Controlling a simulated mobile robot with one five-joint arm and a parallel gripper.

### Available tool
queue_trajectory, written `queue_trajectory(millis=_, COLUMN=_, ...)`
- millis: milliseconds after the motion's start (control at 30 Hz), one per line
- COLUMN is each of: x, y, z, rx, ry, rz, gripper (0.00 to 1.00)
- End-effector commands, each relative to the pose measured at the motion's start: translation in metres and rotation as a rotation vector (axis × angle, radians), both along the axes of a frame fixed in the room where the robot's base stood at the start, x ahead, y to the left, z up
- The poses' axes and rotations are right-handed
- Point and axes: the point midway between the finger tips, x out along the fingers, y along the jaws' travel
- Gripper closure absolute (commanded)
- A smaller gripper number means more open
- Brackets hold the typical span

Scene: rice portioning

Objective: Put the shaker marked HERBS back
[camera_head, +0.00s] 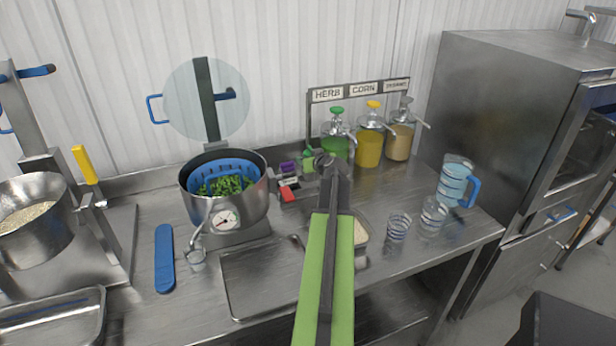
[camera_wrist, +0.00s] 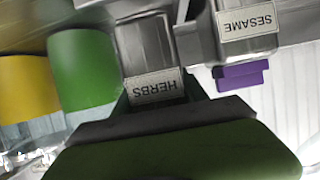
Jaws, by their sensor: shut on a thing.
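The HERBS shaker (camera_wrist: 148,55) has a grey metal body and a white label, and appears upside down in the wrist view. Dark green shows at its lid end, partly hidden by my gripper (camera_wrist: 165,115). My gripper is shut on this shaker. In the head view my gripper (camera_head: 324,163) is at the back of the counter, near a small green-topped shaker (camera_head: 308,160); the contact is too small to make out there. The SESAME shaker (camera_wrist: 246,32), with a purple lid, stands beside the HERBS one in the wrist view.
Green (camera_head: 335,146), yellow (camera_head: 369,148) and tan (camera_head: 399,141) pump dispensers stand behind to the right. A pot with a blue basket (camera_head: 225,208) is on the left. A red-topped item (camera_head: 288,193) lies close by. A blue-handled jug (camera_head: 454,180) and glasses (camera_head: 398,228) stand right.

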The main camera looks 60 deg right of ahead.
Motion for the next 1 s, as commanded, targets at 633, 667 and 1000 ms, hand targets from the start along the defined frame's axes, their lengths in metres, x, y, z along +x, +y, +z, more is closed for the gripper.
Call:
queue_trajectory(millis=633, x=0.001, y=0.001, z=-0.039, rx=0.000, ry=0.000, rz=0.001, gripper=0.96)
queue_trajectory(millis=667, x=0.001, y=0.001, z=-0.039, rx=0.000, ry=0.000, rz=0.001, gripper=0.48)
queue_trajectory(millis=1000, x=0.001, y=0.001, z=-0.038, rx=0.000, ry=0.000, rz=0.002, gripper=0.28)
